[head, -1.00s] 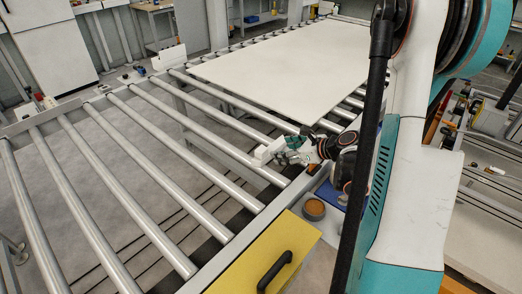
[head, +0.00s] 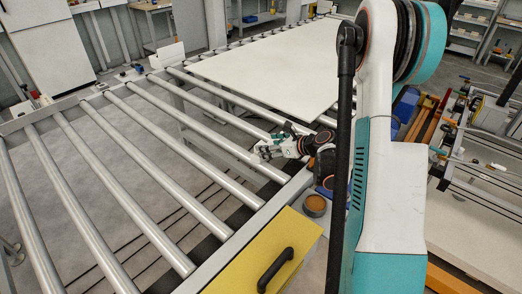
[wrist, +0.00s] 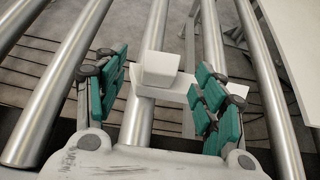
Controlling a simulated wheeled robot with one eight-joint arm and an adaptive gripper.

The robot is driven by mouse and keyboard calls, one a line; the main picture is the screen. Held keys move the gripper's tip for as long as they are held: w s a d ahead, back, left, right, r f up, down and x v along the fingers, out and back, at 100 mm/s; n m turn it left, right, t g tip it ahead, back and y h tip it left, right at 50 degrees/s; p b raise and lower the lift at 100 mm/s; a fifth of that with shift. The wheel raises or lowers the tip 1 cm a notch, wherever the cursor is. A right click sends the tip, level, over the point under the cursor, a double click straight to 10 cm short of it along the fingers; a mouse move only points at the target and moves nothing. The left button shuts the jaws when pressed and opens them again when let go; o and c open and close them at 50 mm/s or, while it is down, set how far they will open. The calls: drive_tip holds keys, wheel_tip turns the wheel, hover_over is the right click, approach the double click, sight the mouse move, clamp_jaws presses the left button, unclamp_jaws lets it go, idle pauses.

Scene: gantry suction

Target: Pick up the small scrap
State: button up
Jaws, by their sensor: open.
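A small white blocky scrap (wrist: 158,68) shows in the wrist view on the rollers, between the two teal-padded fingers of my gripper (wrist: 160,78). A flat white strip (wrist: 236,104) lies just under or behind it and runs out to the right past the right finger. I cannot tell whether block and strip are one piece. The fingers are open, one on each side of the block, with visible gaps. In the head view my gripper (head: 268,151) is low over the rollers near the conveyor's near side rail and mostly hides the scrap.
A large white sheet (head: 270,65) lies on the far rollers. A yellow panel with a black handle (head: 275,268) and a round brown-topped container (head: 315,205) are beside the near rail. The rollers (head: 110,180) to the left are bare, with open gaps between them.

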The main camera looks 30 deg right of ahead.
drive_tip(key=b+x, duration=0.1)
drive_tip(key=x, duration=0.3)
drive_tip(key=shift+d, duration=0.1)
drive_tip(key=shift+r, duration=0.1)
drive_tip(key=shift+c, duration=0.6)
drive_tip(key=c, duration=1)
drive_tip(key=shift+r, duration=0.1)
drive_tip(key=shift+c, duration=0.2)
